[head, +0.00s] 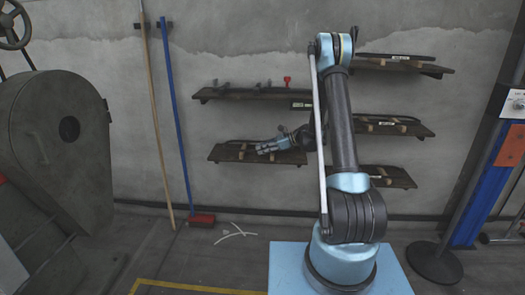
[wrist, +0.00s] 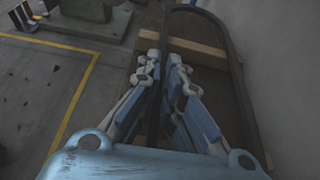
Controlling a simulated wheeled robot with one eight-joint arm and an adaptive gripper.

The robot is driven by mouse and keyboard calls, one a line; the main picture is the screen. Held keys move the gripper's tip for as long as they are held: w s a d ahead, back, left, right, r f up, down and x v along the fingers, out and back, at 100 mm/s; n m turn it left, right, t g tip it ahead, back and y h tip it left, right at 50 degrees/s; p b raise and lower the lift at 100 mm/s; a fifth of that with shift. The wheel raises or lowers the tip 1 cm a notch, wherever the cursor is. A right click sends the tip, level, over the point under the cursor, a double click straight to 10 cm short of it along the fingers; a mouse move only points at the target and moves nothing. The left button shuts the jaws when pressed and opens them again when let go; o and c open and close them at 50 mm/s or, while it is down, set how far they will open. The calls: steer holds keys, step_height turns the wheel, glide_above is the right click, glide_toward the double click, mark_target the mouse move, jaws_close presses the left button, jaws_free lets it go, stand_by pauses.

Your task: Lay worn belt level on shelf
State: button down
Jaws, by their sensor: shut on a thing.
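The worn belt (wrist: 230,48) is a dark, long loop in the wrist view. Its near strand runs between the fingers of my gripper (wrist: 164,62), which are shut on it. The loop's far end curves round at the top of the view, over pale wooden blocks on a dark shelf. In the head view my gripper (head: 268,147) is at the lower left shelf (head: 224,156), just above its board. The belt there is a thin dark line, partly hidden by my gripper. I cannot tell whether the whole belt touches the blocks.
Other shelves with labels and dark belts hang on the right, such as the top right shelf (head: 430,69). An upper left shelf (head: 235,94) is above my gripper. A blue broom (head: 178,120) leans left of the shelves. White strips (head: 236,232) lie on the floor.

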steer(key=c, duration=1.7)
jaws_free()
steer(key=shift+d+r, duration=0.1)
steer(key=shift+d, duration=0.05)
steer(key=shift+v, duration=3.6)
